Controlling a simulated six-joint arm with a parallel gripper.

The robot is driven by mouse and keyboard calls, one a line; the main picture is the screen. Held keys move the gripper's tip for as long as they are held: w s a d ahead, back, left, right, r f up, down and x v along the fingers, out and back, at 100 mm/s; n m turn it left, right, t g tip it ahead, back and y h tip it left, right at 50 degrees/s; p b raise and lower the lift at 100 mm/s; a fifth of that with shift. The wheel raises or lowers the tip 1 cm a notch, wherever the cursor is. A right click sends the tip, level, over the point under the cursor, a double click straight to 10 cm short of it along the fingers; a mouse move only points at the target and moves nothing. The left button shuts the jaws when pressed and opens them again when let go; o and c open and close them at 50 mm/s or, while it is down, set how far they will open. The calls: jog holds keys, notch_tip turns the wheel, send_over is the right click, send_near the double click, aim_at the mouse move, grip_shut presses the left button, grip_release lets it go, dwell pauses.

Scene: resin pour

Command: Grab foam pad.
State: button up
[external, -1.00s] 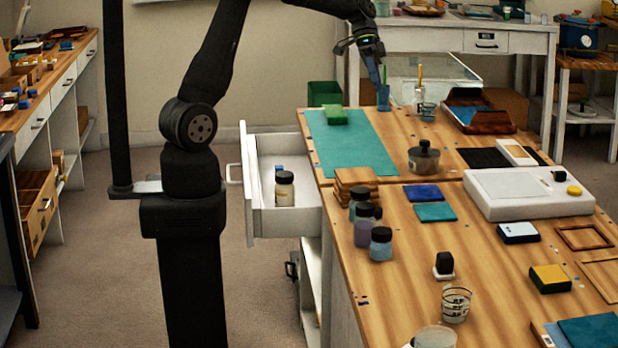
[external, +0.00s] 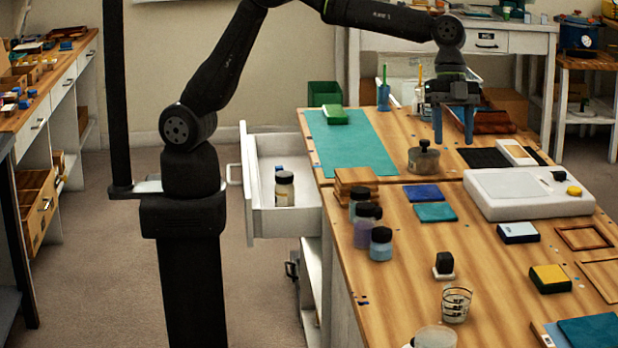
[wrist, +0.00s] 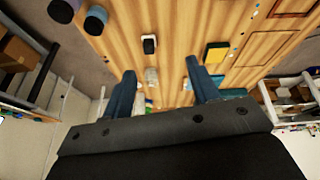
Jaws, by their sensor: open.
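My gripper (external: 453,138) is open and empty, its two blue fingers pointing down above the far part of the wooden table, right of a dark-lidded jar. It also shows in the wrist view (wrist: 161,72). A yellow block with a dark green side (external: 550,278) lies on the right of the table, well nearer the camera; it also shows in the wrist view (wrist: 215,53), right of the fingers. A green block (external: 334,115) lies on the teal mat (external: 350,150). Flat blue (external: 423,193) and teal (external: 436,212) pads lie mid-table. I cannot tell which is the foam pad.
The dark-lidded jar (external: 423,158) stands left of the fingers. A white scale (external: 520,192) lies to the right. Several jars (external: 381,243) line the left edge. A glass beaker (external: 456,304) stands in front. A drawer (external: 290,210) is open at the left.

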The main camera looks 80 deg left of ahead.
jog(key=m, duration=0.2)
send_near(446, 255)
jog(key=shift+x, duration=5)
jog(key=shift+a, duration=0.1)
jog(key=c, duration=1.1)
jog(key=shift+o, duration=0.2)
